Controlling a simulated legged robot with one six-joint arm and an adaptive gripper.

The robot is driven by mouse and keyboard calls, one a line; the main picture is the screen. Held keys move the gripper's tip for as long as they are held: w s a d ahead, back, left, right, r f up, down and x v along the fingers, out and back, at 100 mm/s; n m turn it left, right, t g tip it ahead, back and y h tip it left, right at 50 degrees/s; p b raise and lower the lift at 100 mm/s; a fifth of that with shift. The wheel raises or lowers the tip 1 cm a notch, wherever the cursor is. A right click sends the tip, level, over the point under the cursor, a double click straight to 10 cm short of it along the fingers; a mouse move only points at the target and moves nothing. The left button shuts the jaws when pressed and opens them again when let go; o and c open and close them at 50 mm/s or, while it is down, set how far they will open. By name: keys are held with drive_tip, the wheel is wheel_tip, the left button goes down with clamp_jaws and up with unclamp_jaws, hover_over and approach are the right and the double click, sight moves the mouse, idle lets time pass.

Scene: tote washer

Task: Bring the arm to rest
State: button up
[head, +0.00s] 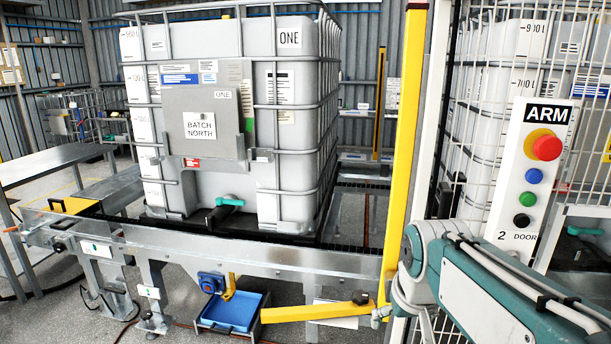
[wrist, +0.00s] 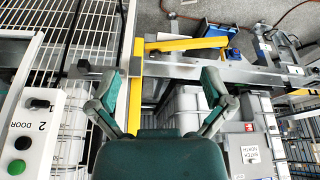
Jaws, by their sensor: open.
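My gripper (wrist: 160,84) shows in the wrist view with its two fingers spread wide apart. It is open and nothing is between the fingers. The yellow post (wrist: 136,80) and a metal rail lie beyond the fingers; I cannot tell how far off. In the head view my teal and grey arm crosses the lower right, in front of the mesh fence and below the button panel. My gripper is outside the head view.
A caged white tank (head: 285,120) stands on a conveyor (head: 200,253). A yellow post (head: 405,130) and low yellow bar (head: 315,312) stand near my arm. The button panel (head: 533,185) and mesh fence (head: 470,120) are right. A blue tray (head: 232,312) sits below the conveyor.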

drive_tip(key=s+f+t, duration=0.1)
drive_tip(key=s+f, duration=0.2)
drive_tip(key=s, duration=1)
drive_tip(key=shift+s+f+t, duration=0.3)
drive_tip(key=shift+s+f, duration=0.05)
drive_tip(key=shift+s, duration=0.05)
